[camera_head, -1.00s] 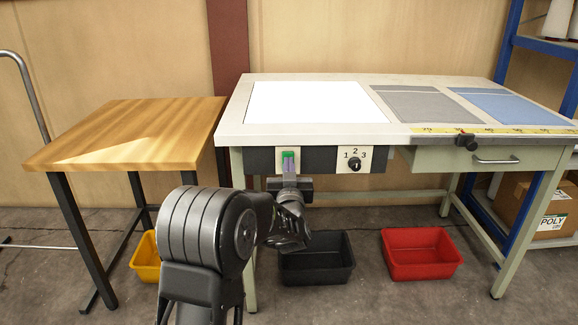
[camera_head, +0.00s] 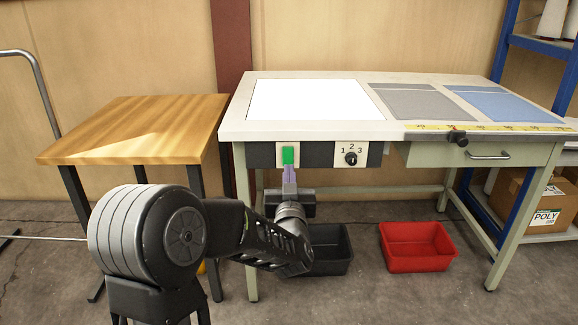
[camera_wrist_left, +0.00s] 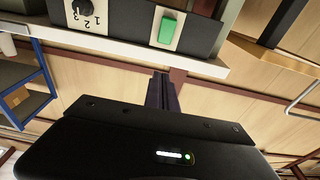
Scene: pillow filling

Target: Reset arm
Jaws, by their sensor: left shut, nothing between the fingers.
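My left arm comes in from the lower left in the head view. Its gripper (camera_head: 289,176) points up, with its shut, empty fingers just below the green button (camera_head: 288,155) on the front panel of the workbench. In the left wrist view the shut fingers (camera_wrist_left: 162,92) point toward the panel, and the green button (camera_wrist_left: 167,30) lies beyond their tips. A small gap shows between fingertips and panel there. My right gripper is not in any view.
A dial (camera_head: 351,158) marked 1, 2, 3 sits right of the button. The workbench (camera_head: 420,80) carries grey and blue cloth (camera_head: 495,104). A wooden table (camera_head: 135,128) stands at left. A black bin (camera_head: 332,262) and a red bin (camera_head: 417,246) are on the floor.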

